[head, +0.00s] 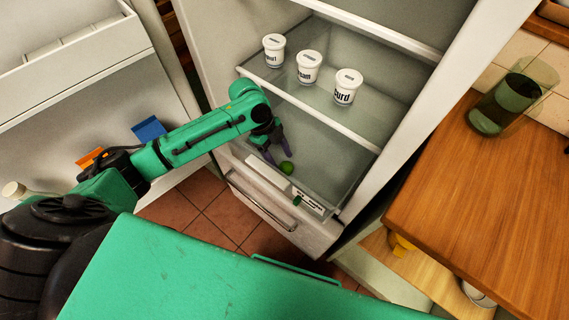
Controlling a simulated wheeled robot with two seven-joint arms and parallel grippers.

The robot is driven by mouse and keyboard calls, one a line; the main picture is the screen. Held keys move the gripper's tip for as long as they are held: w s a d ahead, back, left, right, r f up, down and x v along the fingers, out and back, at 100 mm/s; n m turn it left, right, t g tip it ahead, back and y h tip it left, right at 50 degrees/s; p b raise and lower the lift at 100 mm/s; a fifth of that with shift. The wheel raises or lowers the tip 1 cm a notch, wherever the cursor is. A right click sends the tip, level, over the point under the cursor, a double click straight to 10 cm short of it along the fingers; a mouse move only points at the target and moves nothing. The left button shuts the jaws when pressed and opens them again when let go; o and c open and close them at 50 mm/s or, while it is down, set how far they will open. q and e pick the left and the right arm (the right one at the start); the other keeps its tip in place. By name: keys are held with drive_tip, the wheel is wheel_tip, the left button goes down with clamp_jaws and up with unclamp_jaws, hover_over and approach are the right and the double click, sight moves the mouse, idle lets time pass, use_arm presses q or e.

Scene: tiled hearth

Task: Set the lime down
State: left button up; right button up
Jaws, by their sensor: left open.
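The lime (287,167) is small, round and green, low in the open fridge at the front of the lower glass shelf (318,162). My left gripper (277,158) reaches into the fridge from the left, pointing down. Its dark fingers are open, with the lime at their tips toward the right. I cannot tell whether a finger still touches the lime. My right gripper is not in view.
Three white labelled tubs (309,67) stand on the upper glass shelf (292,88). A drawer (262,200) lies below the lower shelf. The open fridge door (75,65) is at left. A wooden counter (480,190) with a green glass container (512,98) is at right.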

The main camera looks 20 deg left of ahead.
use_arm(q)
drive_tip(key=v, duration=0.8)
drive_tip(key=shift+r, duration=0.15)
